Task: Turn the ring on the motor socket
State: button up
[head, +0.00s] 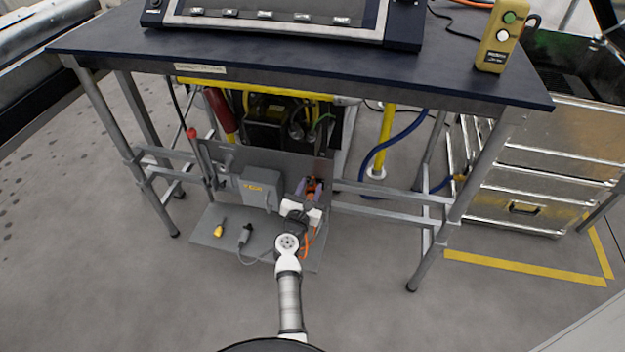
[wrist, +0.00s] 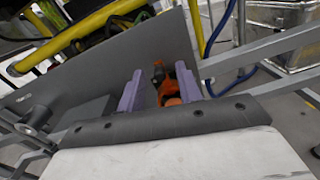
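An orange socket-like part (head: 312,187) sits low on the right of the upright grey panel (head: 310,150). I take it to be the motor socket; its ring cannot be made out. My gripper (wrist: 160,78) reaches this part, with its two purple fingers apart, one to each side. In the wrist view the orange part (wrist: 168,88) lies between the fingers, nearer the right one. A gap shows on the left, and I cannot tell whether the right finger touches it. My wrist hides the lower part of it in the head view.
A grey box (head: 262,189) and a red-handled lever (head: 194,145) are on the panel. A yellow plug (head: 219,229) and a grey connector with a cable (head: 245,236) lie on the base plate. The dark tabletop (head: 280,62) overhangs the panel; table legs stand on both sides.

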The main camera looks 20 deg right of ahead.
jog(key=shift+w+d, duration=0.2)
jog(key=shift+w, duration=0.1)
jog(key=shift+r, duration=0.1)
jog(key=shift+c, duration=0.3)
grip_shut()
jog(key=shift+a, duration=0.1)
jog(key=w+a+f+n, duration=0.1)
jog(key=a+f+n, duration=0.1)
jog(key=n, duration=0.7)
jog(key=w+a+f+n+p, duration=0.1)
jog(key=w+a+f+n, duration=0.1)
jog(key=n, duration=0.7)
jog(key=shift+w+a+f+t+p, duration=0.3)
jog(key=shift+a+f+t, duration=0.15)
jog(key=shift+f, duration=0.6)
jog(key=shift+s+f+n, duration=0.1)
jog(key=shift+n, duration=0.2)
